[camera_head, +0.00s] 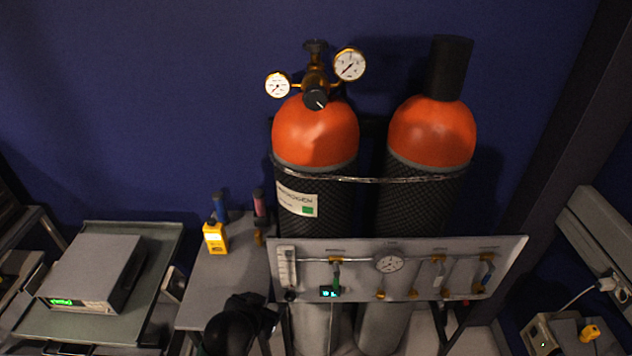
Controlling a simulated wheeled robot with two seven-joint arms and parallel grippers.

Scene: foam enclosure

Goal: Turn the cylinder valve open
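The left gas cylinder (314,135) has an orange-red shoulder and a dark netted body with a white label (296,198). It stands upright against the blue wall. On its top is a brass regulator (315,75) with two round gauges (349,64) (277,85) and a black front knob (315,100). A dark valve handwheel (316,46) sits at the very top; whether it is open or shut cannot be told. The right cylinder (432,135) has a black cap (449,68) over its top.
A grey gas panel (510,257) with a gauge and several small valves stands before the cylinders. A chain (370,180) crosses them. Left is a bench (190,300) with a yellow meter (214,238) and an unidentified black object (232,325). A dark post (560,130) rises right.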

